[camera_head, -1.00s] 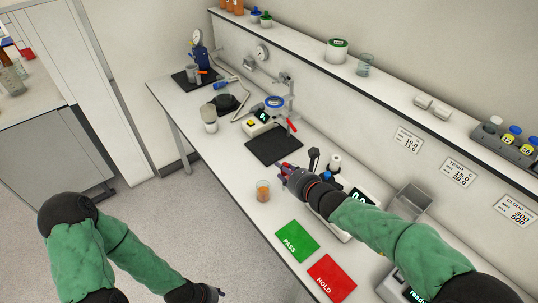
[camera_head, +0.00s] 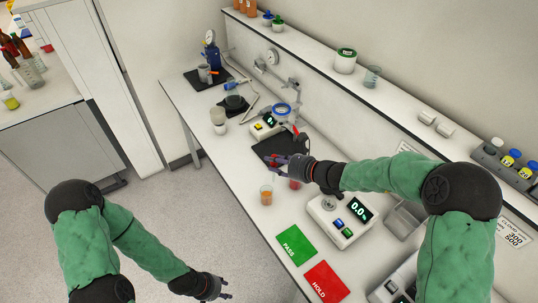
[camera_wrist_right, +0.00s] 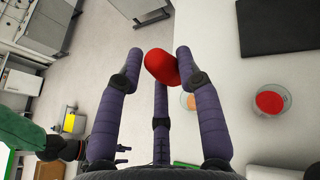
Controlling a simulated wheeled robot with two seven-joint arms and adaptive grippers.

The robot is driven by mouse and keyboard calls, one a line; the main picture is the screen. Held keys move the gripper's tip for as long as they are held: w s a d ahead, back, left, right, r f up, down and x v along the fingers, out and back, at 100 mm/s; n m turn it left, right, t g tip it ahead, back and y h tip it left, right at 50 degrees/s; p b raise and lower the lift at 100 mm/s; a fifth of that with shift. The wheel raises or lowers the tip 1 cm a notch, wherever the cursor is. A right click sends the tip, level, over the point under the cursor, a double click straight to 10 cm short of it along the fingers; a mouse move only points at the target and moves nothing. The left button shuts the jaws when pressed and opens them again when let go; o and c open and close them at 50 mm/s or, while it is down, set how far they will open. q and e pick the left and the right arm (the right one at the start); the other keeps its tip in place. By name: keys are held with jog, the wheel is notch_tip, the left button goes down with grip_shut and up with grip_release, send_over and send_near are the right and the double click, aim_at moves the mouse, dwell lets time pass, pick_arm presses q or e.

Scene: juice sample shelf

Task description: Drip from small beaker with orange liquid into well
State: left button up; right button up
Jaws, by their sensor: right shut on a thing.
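The small beaker with orange liquid (camera_head: 266,195) stands upright on the bench and also shows in the right wrist view (camera_wrist_right: 188,101). My right gripper (camera_head: 275,163) is above the bench just behind the beaker, apart from it. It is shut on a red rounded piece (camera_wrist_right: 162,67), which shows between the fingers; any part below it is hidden. My left gripper (camera_head: 224,290) is low in front of the bench, its fingers apart and empty. An instrument with a yellow button (camera_head: 264,126) stands farther back; I cannot make out a well on it.
A scale (camera_head: 343,220), a green PASS card (camera_head: 295,245) and a red HOLD card (camera_head: 326,282) lie nearer. A dark mat (camera_head: 275,150) and a ring stand (camera_head: 292,105) are behind the gripper.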

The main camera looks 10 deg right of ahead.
notch_tip(320, 180, down, 10)
jog(key=a+n+g+y+b, duration=0.2)
jog(key=b, duration=0.2)
jog(key=shift+s+a+n, duration=0.15)
jog(key=shift+n, duration=0.25)
dwell(1.2)
jog(key=shift+f, duration=0.1)
jog(key=shift+o, duration=1)
grip_shut()
